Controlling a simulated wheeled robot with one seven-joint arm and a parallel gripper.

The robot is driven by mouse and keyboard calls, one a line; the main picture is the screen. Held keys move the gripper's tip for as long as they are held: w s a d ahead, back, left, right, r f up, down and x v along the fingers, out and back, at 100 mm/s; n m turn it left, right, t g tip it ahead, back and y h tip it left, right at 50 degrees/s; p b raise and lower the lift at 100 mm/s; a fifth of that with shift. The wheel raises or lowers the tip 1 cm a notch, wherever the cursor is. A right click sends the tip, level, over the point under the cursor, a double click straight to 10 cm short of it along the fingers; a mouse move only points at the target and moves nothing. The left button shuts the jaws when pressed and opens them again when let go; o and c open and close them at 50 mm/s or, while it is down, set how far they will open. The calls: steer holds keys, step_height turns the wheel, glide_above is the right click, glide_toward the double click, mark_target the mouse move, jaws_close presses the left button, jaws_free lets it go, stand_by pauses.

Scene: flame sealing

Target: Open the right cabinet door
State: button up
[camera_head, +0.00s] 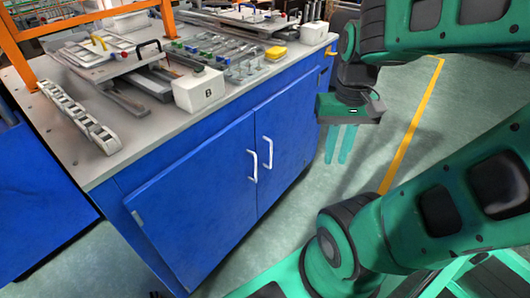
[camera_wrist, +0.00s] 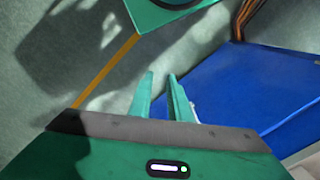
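The blue cabinet has two doors on its front, both shut in the head view. The right cabinet door (camera_head: 291,122) has a white vertical handle (camera_head: 268,154) at its left edge. My gripper (camera_head: 338,160) hangs in the air to the right of this door, fingers pointing down, apart from the handle. In the wrist view the two fingers of my gripper (camera_wrist: 160,74) stand slightly apart with nothing between them. The blue cabinet (camera_wrist: 255,85) fills the right side there, and a small white piece, perhaps a handle, shows partly behind the right finger.
The left door (camera_head: 190,195) has its own white handle (camera_head: 252,166) beside the right one. The floor (camera_head: 395,100) with a yellow line is clear to the right.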

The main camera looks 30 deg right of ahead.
steer(key=shift+d, duration=0.15)
steer(key=m+t+y, duration=0.9)
steer(key=m+t, duration=0.7)
steer(key=m, duration=0.7)
glide_toward(271, 154)
steer(key=x, duration=1)
steer(key=shift+w+d+f, duration=0.15)
steer(key=shift+w+f, duration=0.15)
